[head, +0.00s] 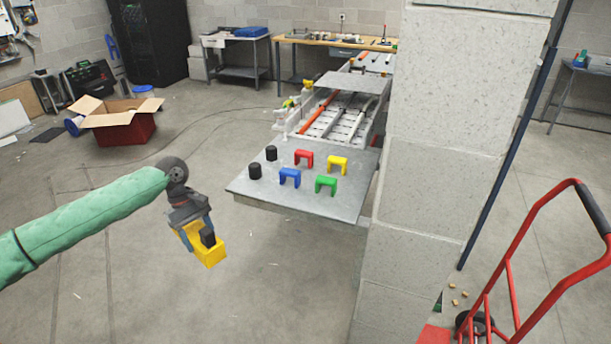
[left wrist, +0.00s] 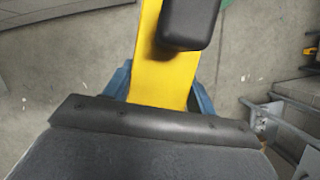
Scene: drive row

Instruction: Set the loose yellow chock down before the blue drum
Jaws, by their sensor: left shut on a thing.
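My left gripper (head: 196,234) is shut on a yellow chock (head: 209,256), held in the air left of the grey table. In the left wrist view the chock (left wrist: 163,78) runs between my blue fingers, with a dark rounded block against it. On the table stand a blue arch-shaped piece (head: 289,177) and a yellow one (head: 338,163). I cannot make out a blue drum for certain; a small blue round thing (head: 75,126) lies on the floor beside the cardboard box. My right gripper is not in view.
The grey table (head: 250,190) also bears red (head: 304,157) and green (head: 326,184) arches and two black cylinders (head: 255,171). An open box (head: 125,128) stands far left. Floor around my gripper is clear.

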